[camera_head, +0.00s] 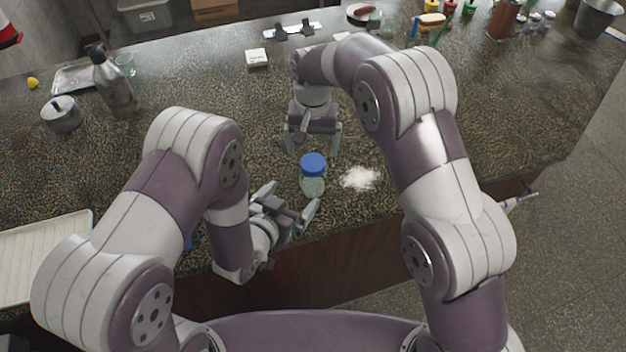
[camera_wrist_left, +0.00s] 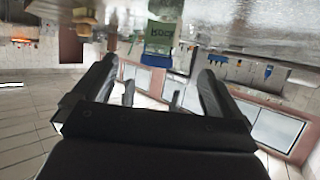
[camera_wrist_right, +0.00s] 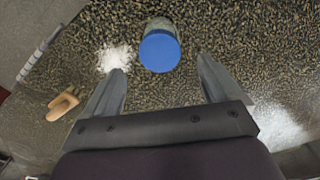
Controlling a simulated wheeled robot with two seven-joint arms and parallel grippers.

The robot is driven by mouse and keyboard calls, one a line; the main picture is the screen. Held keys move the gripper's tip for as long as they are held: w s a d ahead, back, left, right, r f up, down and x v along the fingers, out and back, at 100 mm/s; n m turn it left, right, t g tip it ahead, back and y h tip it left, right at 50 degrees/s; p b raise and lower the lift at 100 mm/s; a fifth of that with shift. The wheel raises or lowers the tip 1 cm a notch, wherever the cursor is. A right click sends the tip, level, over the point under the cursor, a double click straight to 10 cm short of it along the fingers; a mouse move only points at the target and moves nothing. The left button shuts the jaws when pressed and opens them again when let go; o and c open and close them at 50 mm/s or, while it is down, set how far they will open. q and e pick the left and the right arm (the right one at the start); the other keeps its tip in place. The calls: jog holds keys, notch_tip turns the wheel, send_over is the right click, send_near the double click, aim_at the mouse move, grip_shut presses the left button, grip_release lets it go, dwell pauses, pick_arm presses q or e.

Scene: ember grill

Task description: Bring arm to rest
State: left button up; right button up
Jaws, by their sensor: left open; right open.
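The jar with a blue lid (camera_head: 313,165) stands upright on the dark speckled counter near its front edge. It shows upside down in the left wrist view (camera_wrist_left: 161,36), with a label that reads "Rock", and from above in the right wrist view (camera_wrist_right: 160,52). My left gripper (camera_head: 293,199) is open and empty at the counter's front edge, just left of and nearer than the jar, apart from it. My right gripper (camera_head: 313,146) is open and empty just behind the jar, with its fingers pointing toward the front edge. Neither gripper holds the jar.
A white granular pile (camera_head: 360,178) lies right of the jar. A grey bottle (camera_head: 115,82), a lidded pot (camera_head: 62,114) and a tray (camera_head: 88,75) stand at left. A small white box (camera_head: 257,58) sits farther back. A wooden scoop (camera_wrist_right: 64,104) shows in the right wrist view.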

dwell(0.5)
